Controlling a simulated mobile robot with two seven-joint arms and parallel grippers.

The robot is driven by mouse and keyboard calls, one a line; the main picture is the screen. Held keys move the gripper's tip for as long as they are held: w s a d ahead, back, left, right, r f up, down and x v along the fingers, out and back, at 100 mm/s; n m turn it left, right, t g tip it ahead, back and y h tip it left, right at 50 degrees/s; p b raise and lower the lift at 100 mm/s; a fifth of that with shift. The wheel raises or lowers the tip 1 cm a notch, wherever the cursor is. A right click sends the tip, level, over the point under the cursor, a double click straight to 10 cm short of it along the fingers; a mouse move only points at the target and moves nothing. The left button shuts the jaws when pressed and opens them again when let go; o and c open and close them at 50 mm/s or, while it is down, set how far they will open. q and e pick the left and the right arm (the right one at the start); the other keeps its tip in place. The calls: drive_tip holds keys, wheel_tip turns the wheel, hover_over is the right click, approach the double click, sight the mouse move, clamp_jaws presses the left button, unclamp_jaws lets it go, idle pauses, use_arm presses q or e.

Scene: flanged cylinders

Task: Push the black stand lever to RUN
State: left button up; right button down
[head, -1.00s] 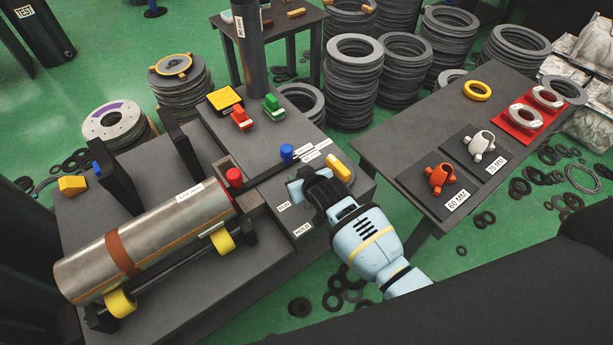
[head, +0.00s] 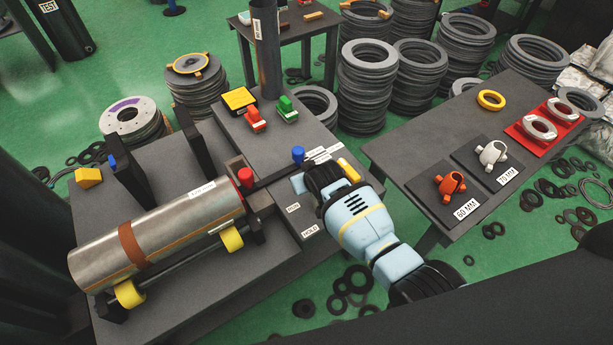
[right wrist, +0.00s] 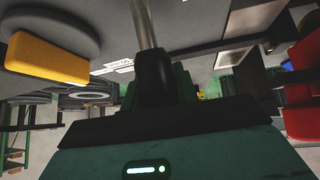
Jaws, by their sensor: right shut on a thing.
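My right gripper (head: 304,182) reaches over the stand's grey top, near the RUN label (head: 293,208) and the HOLD label (head: 310,231). The black stand lever is hidden under my gripper in the head view. In the right wrist view, a black grip (right wrist: 154,75) on a metal rod (right wrist: 145,25) sits at my gripper, which is shut on it; I take this as the lever. RUN lies farther from me than HOLD. My left gripper is not in view.
A blue knob (head: 297,154) and a yellow block (head: 349,171) stand close to my gripper. A red knob (head: 245,176) and a large metal cylinder (head: 155,237) on yellow rollers are to the left. A side table (head: 420,150) is at right.

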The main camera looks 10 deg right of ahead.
drive_tip(key=c, duration=1.1)
unclamp_jaws()
drive_tip(key=shift+w, duration=0.15)
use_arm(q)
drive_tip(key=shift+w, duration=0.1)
use_arm(e)
drive_tip(key=shift+o, duration=0.2)
drive_tip(key=p+v, duration=0.2)
drive_tip(key=v, duration=0.4)
drive_tip(key=shift+r+p, duration=0.15)
drive_tip(key=shift+p, duration=0.15)
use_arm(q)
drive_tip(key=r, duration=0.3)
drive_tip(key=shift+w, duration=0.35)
use_arm(e)
drive_tip(key=shift+v, duration=0.85)
